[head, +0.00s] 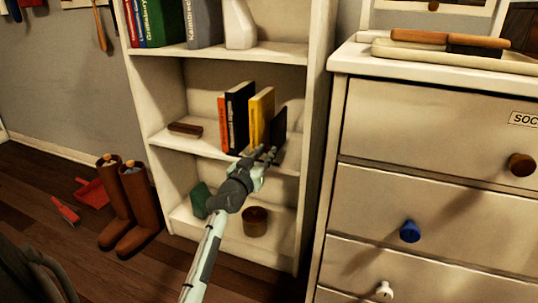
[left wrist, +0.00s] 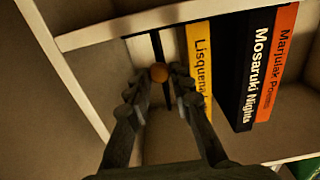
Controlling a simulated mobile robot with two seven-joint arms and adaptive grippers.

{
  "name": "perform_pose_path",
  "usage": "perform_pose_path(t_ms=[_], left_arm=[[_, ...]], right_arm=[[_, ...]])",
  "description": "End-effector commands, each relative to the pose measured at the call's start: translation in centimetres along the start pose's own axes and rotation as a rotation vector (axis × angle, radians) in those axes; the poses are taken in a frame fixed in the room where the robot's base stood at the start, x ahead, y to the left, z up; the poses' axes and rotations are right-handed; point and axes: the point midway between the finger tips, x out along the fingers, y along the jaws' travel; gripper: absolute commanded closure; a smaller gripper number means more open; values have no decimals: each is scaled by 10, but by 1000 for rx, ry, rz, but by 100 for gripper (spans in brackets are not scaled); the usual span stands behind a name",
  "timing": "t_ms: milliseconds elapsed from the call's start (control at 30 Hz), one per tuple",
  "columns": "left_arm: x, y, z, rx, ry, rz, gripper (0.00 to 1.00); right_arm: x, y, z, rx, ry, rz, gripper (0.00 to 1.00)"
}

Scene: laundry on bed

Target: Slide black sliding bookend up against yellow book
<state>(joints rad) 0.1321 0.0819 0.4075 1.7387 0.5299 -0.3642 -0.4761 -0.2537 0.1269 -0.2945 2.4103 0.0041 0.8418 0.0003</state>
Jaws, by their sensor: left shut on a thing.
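The black sliding bookend (head: 279,126) stands upright on the middle shelf, to the right of the yellow book (head: 261,112). In the left wrist view the bookend (left wrist: 157,47) shows as a thin dark edge with a round orange-brown knob (left wrist: 159,73). A pale gap separates it from the yellow book (left wrist: 200,70) there. My left gripper (head: 266,157) is at the shelf's front edge. In the left wrist view its fingertips (left wrist: 159,80) are closed around the knob. My right gripper is not in view.
An orange book (head: 222,122) and a black book (head: 238,115) stand left of the yellow one. A brown item (head: 185,129) lies further left on the shelf. A white dresser (head: 420,185) stands close on the right. Below are a brown pot (head: 255,221) and boots (head: 140,205).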

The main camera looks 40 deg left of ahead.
Motion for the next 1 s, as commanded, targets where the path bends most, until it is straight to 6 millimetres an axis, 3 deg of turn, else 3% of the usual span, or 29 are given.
perform_pose_path(t_ms=[33,200,533,567,700,1000], left_arm=[[0,-13,2,10,0,-5,100],[0,-34,0,7,0,-3,100],[0,-37,0,3,0,-3,100],[0,-37,0,3,0,-3,75],[0,-36,0,3,0,-3,58],[-2,-36,0,2,0,-2,58]], right_arm=[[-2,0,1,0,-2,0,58],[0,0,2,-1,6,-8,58],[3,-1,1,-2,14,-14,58],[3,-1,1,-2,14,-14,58],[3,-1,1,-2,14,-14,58],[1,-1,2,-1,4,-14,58]])
